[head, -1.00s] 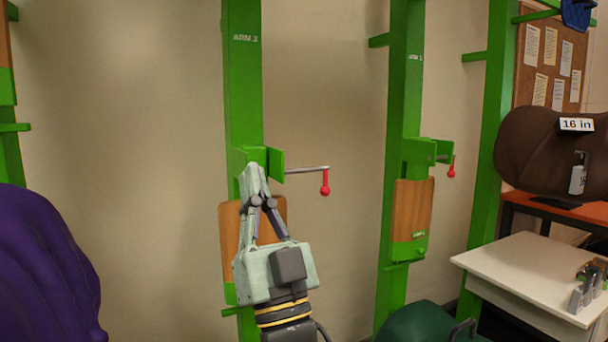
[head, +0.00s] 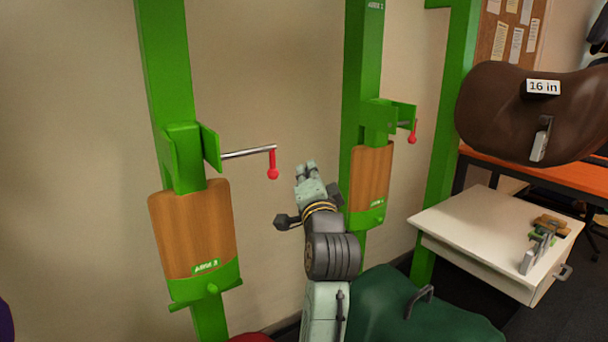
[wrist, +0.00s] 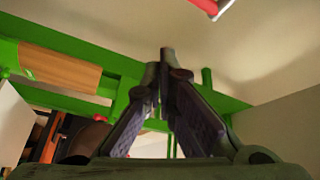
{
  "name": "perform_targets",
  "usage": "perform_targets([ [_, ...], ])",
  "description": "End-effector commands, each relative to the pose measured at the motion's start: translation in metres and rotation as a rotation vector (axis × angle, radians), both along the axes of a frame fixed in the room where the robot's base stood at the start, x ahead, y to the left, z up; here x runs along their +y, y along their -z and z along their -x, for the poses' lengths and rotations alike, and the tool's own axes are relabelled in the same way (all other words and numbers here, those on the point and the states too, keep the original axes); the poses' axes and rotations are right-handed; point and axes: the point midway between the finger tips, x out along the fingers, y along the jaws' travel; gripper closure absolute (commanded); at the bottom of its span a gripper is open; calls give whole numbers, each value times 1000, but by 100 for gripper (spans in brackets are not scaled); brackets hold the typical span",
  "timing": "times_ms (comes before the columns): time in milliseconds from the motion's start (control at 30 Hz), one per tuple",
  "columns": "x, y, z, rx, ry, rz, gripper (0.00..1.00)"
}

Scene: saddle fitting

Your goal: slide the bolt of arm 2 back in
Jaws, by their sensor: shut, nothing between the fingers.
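The arm 2 bolt (head: 247,153) is a thin grey rod sticking out to the right of a green bracket (head: 192,155) on the left green post. A red handle with a round knob (head: 272,165) hangs down from its outer end. My gripper (head: 306,166) is to the right of the red handle, apart from it in the picture, with its fingers pointing up. In the wrist view the fingers (wrist: 167,55) meet at their tips and hold nothing. Part of a red handle (wrist: 207,5) shows at the top edge there, with a bit of grey rod.
A second green post to the right carries a similar bracket and red-knobbed bolt (head: 413,132). Wooden pads (head: 197,232) hang below the brackets. A dark green rounded thing (head: 420,312) is low in front. A white cabinet (head: 470,225) and a brown saddle (head: 500,110) stand right.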

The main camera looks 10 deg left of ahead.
Motion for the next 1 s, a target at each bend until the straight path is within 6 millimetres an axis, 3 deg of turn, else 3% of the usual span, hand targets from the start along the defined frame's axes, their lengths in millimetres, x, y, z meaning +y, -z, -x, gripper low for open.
perform_targets([
  [233,18,-11,-50,0,-2,1,100],
  [500,43,8,-30,0,-3,2,100],
  [1000,49,10,-24,-2,-3,2,100],
])
